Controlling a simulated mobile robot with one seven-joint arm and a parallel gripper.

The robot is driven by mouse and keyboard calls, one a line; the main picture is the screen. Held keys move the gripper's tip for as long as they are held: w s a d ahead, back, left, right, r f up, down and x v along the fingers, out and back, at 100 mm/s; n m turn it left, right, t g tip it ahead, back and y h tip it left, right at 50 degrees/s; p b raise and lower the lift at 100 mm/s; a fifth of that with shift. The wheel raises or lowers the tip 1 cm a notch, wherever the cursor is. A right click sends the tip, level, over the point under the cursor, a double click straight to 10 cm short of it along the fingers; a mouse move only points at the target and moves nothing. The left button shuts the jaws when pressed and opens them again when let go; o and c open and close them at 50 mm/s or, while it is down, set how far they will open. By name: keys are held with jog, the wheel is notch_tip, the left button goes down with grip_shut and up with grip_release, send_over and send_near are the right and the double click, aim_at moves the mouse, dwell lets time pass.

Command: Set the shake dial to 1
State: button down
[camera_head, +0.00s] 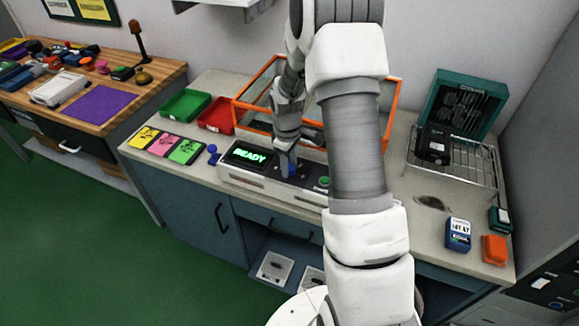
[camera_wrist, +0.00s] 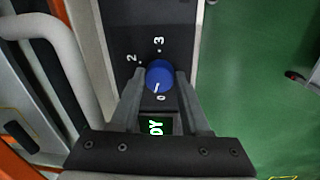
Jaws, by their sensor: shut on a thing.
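The shake dial is a round blue knob (camera_wrist: 160,74) with a white pointer line, seen in the wrist view. The line points toward the printed 0. The marks 2 and 3 show on the far side of the knob; no mark 1 is visible. My gripper (camera_wrist: 160,82) is shut on the blue knob, one finger on each side. In the head view my gripper (camera_head: 288,172) reaches down onto the device's front panel (camera_head: 270,186), beside a green READY display (camera_head: 249,155). Part of the display also shows between my fingers in the wrist view.
An orange-framed clear enclosure (camera_head: 262,72) stands behind the panel. A green button (camera_head: 323,181) is right of the dial. Green (camera_head: 186,105) and red (camera_head: 216,114) trays sit left. A wire rack (camera_head: 455,165) stands right. My arm hides part of the bench.

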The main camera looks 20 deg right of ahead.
jog(key=m+b, duration=0.1)
jog(key=m, duration=0.2)
jog(key=shift+m, duration=0.4)
jog(key=m+b, duration=0.1)
jog(key=m, duration=0.3)
jog(key=shift+m, duration=0.3)
jog(key=shift+w, duration=0.1)
jog(key=c, duration=0.7)
grip_release()
jog(key=shift+r, duration=0.1)
jog(key=shift+a+r, duration=0.2)
jog(key=shift+r, duration=2.7)
jog(key=shift+a+r, duration=0.2)
jog(key=shift+r, duration=2.7)
jog(key=shift+a+r, duration=0.2)
jog(key=shift+r, duration=2.7)
